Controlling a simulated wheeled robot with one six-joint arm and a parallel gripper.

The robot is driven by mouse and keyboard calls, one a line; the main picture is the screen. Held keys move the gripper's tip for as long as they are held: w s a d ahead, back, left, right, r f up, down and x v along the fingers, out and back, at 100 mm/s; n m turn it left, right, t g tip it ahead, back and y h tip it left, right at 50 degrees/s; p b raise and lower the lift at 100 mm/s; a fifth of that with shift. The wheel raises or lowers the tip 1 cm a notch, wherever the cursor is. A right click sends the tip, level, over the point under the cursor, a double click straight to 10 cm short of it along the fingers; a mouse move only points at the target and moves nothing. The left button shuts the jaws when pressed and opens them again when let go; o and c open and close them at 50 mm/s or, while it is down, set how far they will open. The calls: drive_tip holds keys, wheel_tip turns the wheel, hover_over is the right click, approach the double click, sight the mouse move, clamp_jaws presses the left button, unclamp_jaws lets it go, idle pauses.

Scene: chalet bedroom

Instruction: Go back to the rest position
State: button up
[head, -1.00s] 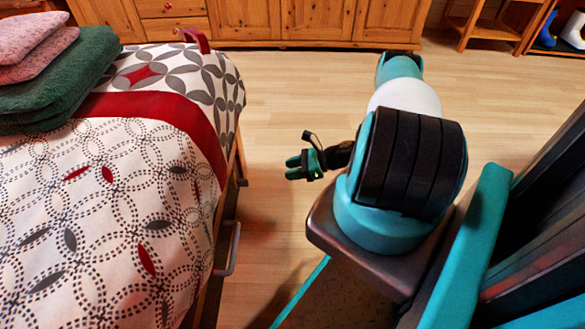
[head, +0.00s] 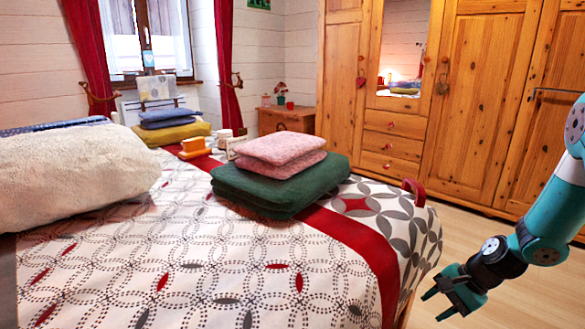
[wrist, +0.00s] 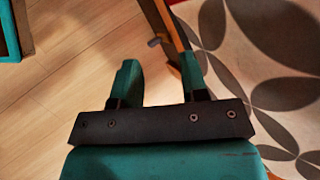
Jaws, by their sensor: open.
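My gripper (head: 447,294) is at the lower right of the head view, beside the right edge of the bed. Its two teal fingers are apart with nothing between them. The gripper also shows in the wrist view (wrist: 160,82), where the fingers point toward the floor and the bed's side. My arm comes in from the right edge of the head view and bends down to the gripper.
The bed (head: 190,255) fills the left and middle, with pink towels (head: 282,150) on a green blanket (head: 265,188) near its right end. A wooden wardrobe (head: 475,90) stands behind. Bare floor (head: 520,295) lies right of the bed.

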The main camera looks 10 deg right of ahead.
drive_tip(key=s+a+r+n+g+h+p, duration=0.1)
drive_tip(key=s+a+r+n, duration=0.9)
drive_tip(key=a+r, duration=0.3)
drive_tip(key=s+a+r+n+g+h+p, duration=0.1)
drive_tip(key=s+a+r+n, duration=0.9)
drive_tip(key=a+r, duration=0.3)
wheel_tip(320, 180, up, 39)
drive_tip(key=d+p, duration=0.1)
drive_tip(key=p, duration=3.7)
drive_tip(key=shift+s+r+g, duration=0.15)
drive_tip(key=shift+s+g, duration=0.15)
drive_tip(key=shift+s, duration=0.05)
drive_tip(key=shift+d, duration=0.1)
